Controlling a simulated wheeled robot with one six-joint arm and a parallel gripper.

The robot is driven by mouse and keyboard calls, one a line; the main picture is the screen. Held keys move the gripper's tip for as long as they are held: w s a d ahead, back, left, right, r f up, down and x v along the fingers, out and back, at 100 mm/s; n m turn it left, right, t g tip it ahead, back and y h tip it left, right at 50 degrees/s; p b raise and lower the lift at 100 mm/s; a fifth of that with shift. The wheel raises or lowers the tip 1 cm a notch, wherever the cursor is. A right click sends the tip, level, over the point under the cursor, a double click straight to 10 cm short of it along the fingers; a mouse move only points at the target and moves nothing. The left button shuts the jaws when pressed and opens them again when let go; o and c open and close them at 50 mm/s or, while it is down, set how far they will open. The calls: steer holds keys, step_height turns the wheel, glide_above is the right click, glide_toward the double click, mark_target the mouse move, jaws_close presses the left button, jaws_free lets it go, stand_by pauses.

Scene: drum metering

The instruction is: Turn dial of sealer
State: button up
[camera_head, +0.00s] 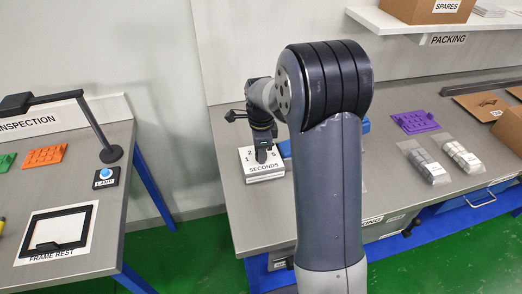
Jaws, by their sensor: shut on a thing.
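The sealer's dial box is a white block (264,174) marked "SECONDS" with numbers on its sloped top, standing on the left end of the packing bench. My gripper (262,154) points down onto the top of this block and is shut on the dial. The dial itself is hidden by the gripper, so its setting cannot be read. A blue part (364,126), perhaps of the sealer, shows behind my arm; most of that area is hidden by the arm.
The packing bench (400,199) holds a purple tray (414,121), bagged grey parts (426,162) and cardboard (482,105) at right. A shelf (398,24) hangs above. At left, the inspection bench (117,210) has a lamp (108,150) and a frame rest (57,232). A green-floored gap separates the benches.

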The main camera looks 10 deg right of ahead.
steer(key=o, duration=1)
steer(key=shift+r, duration=0.15)
step_height(320, 180, up, 11)
steer(key=shift+f, duration=0.2)
step_height(320, 180, down, 11)
steer(key=shift+r, duration=0.1)
stand_by(0.5)
